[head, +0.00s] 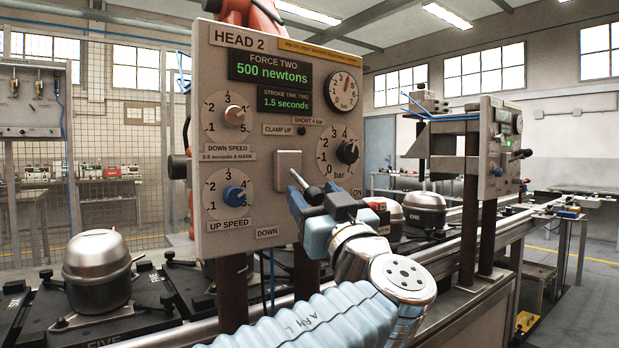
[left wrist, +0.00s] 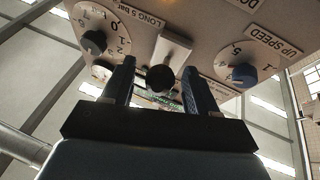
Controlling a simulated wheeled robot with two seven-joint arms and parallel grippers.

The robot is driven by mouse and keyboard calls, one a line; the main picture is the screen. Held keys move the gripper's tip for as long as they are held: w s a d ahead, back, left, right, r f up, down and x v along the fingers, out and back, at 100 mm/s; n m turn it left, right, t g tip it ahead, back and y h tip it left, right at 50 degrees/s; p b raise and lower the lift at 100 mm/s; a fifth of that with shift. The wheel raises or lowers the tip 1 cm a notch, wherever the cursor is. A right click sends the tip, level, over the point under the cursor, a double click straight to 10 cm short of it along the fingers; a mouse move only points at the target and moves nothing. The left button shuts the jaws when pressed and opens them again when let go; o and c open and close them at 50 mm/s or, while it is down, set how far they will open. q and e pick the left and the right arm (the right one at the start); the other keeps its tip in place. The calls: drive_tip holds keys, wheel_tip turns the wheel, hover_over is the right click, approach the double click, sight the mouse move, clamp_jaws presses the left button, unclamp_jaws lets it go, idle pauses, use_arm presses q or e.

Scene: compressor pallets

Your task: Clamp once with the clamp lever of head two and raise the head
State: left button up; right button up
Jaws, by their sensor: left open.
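The head two panel (head: 222,150) faces me and reads "HEAD 2", "500 newtons" and "1.5 seconds". Its clamp lever (head: 298,180) sticks out of a pale plate (head: 287,171), between the labels "CLAMP UP" above and "DOWN" below. My left gripper (head: 313,197) is open at the lever's outer end. In the left wrist view, the lever's black ball knob (left wrist: 160,78) lies between the two open fingers, with visible gaps on both sides. In the head view my gripper partly hides the knob. My right gripper is not in view.
Dials for down speed (head: 235,116), up speed (head: 234,194) and pressure (head: 347,152) sit close around the lever. A silver compressor (head: 97,270) stands on a dark pallet at the left. Another compressor (head: 425,209) stands behind my arm, and a second panel (head: 495,150) is farther right.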

sight(304, 186)
use_arm(q)
drive_tip(key=shift+p+x, duration=0.3)
drive_tip(key=shift+x, duration=1.05)
clamp_jaws()
